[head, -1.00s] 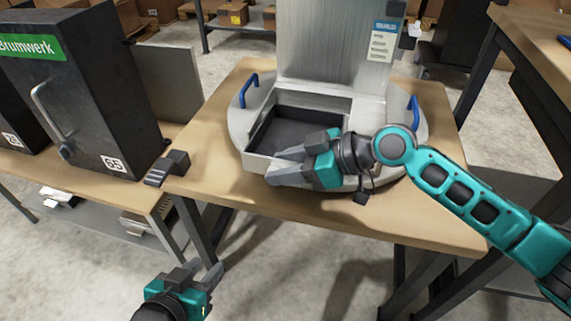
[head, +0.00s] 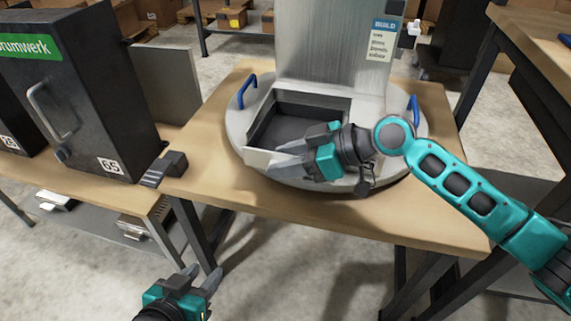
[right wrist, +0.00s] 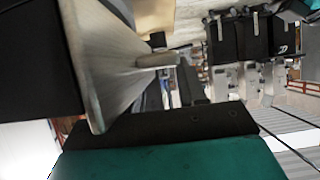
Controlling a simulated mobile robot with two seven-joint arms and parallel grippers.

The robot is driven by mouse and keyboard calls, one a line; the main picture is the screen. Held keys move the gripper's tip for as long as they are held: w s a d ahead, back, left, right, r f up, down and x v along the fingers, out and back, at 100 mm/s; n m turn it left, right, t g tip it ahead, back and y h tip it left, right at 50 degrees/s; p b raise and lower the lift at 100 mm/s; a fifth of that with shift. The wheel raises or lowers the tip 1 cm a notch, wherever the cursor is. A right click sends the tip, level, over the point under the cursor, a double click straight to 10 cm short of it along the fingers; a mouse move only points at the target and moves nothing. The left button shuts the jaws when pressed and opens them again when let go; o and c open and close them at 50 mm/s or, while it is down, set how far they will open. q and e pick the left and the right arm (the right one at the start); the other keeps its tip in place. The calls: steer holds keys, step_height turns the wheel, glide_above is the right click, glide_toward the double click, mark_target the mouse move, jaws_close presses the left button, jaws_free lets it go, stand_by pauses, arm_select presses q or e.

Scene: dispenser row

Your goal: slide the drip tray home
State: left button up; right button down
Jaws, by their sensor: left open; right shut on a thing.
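The drip tray (head: 288,130) is a dark, shallow tray with a light metal front. It sits in the recess of the round dispenser base (head: 238,135). Its front still stands out towards me a little. My right gripper (head: 280,161) is shut on the tray at its front; the fingers hide part of that front and the exact grip. In the right wrist view the metal front plate (right wrist: 115,60) shows a small rod-like handle (right wrist: 158,60). My left gripper (head: 204,273) is open and empty, low over the floor in front of the table.
The dispenser's tall metal body (head: 335,45) rises behind the tray. Blue handles (head: 246,90) stand on both sides of the base. A black cabinet (head: 80,90) and a small dark block (head: 176,163) are at the left. The wooden table (head: 400,215) is clear at the front.

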steer(key=shift+w+d+r, duration=0.1)
steer(key=shift+w+d, duration=0.15)
steer(key=shift+w, duration=0.65)
steer(key=shift+w+d, duration=0.25)
steer(key=shift+w, duration=0.6)
steer(key=c, duration=0.5)
jaws_free()
steer(key=shift+c, duration=0.2)
